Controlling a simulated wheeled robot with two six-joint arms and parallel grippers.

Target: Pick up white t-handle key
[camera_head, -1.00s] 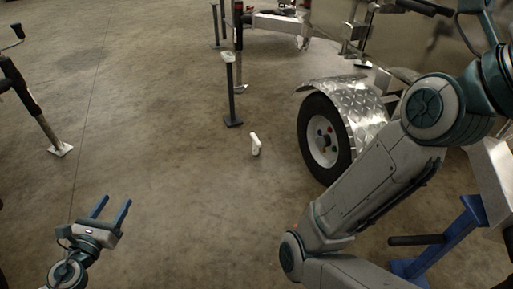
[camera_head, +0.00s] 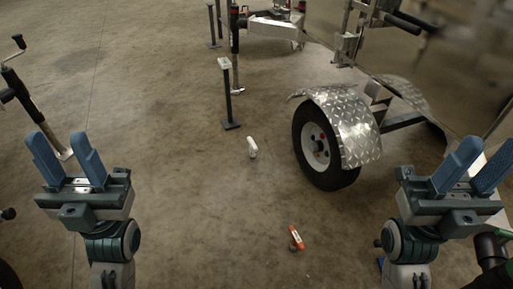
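The white t-handle key (camera_head: 252,147) appears as a small white piece on the concrete floor, near the middle of the view and left of the trailer wheel. My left gripper (camera_head: 58,148) is raised at the left with its two blue fingers apart and nothing between them. My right gripper (camera_head: 487,160) is raised at the right edge, also with fingers apart and empty. Both grippers are well away from the white key and nearer to me.
A small orange-and-white object (camera_head: 296,238) lies on the floor nearer to me. The trailer wheel (camera_head: 318,147) under a silver fender (camera_head: 345,125) stands right of the key. A dark post (camera_head: 228,95) stands just behind it. Floor around the key is clear.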

